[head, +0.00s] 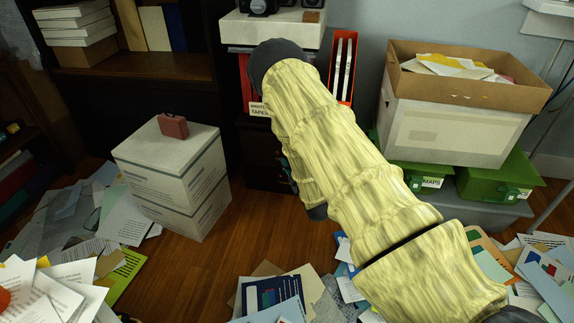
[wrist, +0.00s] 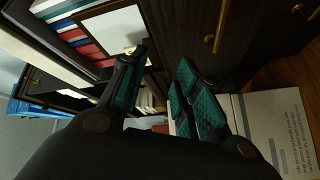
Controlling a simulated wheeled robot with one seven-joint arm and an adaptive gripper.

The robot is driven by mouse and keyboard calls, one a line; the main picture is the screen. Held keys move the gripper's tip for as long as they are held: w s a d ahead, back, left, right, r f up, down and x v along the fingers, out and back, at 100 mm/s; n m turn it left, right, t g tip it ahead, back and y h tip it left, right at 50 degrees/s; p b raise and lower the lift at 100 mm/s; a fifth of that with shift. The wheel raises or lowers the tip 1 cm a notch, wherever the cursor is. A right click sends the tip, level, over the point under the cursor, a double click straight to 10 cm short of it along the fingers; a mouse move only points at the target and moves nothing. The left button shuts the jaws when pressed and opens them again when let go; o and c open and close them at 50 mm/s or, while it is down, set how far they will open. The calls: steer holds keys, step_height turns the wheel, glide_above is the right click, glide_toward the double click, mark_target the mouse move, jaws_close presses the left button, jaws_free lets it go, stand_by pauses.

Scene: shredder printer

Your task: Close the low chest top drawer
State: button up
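A low dark chest (head: 260,165) stands at the back centre in the head view, mostly hidden behind my arm. In the wrist view, dark drawer fronts (wrist: 180,35) with brass handles (wrist: 218,28) fill the upper right. I cannot tell from these frames which front is the top drawer or how far it stands out. My gripper (wrist: 160,85) shows two fingers with teal pads, apart, with nothing clearly held between them. It is near the drawer fronts, and any contact is not clear. In the head view the fingers are mostly hidden behind my arm.
Stacked white boxes (head: 172,180) with a small red case (head: 173,126) stand left of the chest. A cardboard-topped white box (head: 455,120) and green bins (head: 500,177) stand right. Loose papers (head: 125,218) litter the floor. Bare wood floor (head: 190,265) shows centre-left.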

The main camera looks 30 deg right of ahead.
steer(key=w+a+f+n+g+h+b, duration=0.1)
steer(key=a+f+n+g+h+b, duration=0.2)
steer(key=n, duration=0.8)
steer(key=w+a+f+n+g+h+b, duration=0.15)
steer(key=n+g+h, duration=0.3)
steer(key=n, duration=0.55)
steer(key=a+f+n+g+h+b, duration=0.25)
steer(key=n+g+h, duration=0.2)
steer(key=n, duration=0.65)
steer(key=w+d+f+t+b, duration=0.1)
steer(key=w+d+b, duration=0.4)
steer(key=d, duration=0.4)
steer(key=shift+w+b, duration=0.15)
steer(key=shift+b, duration=0.55)
jaws_close()
